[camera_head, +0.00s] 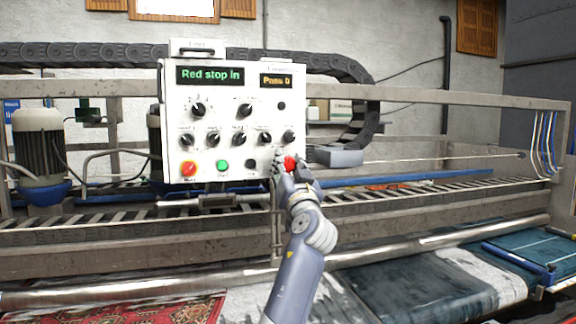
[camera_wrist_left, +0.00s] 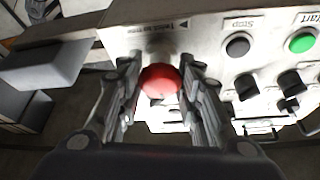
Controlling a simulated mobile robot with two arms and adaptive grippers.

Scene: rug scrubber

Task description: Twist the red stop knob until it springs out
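The red stop knob (camera_head: 290,162) sits at the lower right corner of the white control panel (camera_head: 222,95). In the left wrist view the round red knob (camera_wrist_left: 160,81) lies between the two fingers of my left gripper (camera_wrist_left: 161,82). The fingers stand close on both sides of it and appear to touch it. In the head view my left gripper (camera_head: 292,167) covers part of the knob. The green display (camera_head: 210,75) reads "Red stop in". My right gripper is not in view.
A grey box (camera_head: 338,156) is right of the knob. Metal rails and a patterned rug (camera_head: 150,307) lie below.

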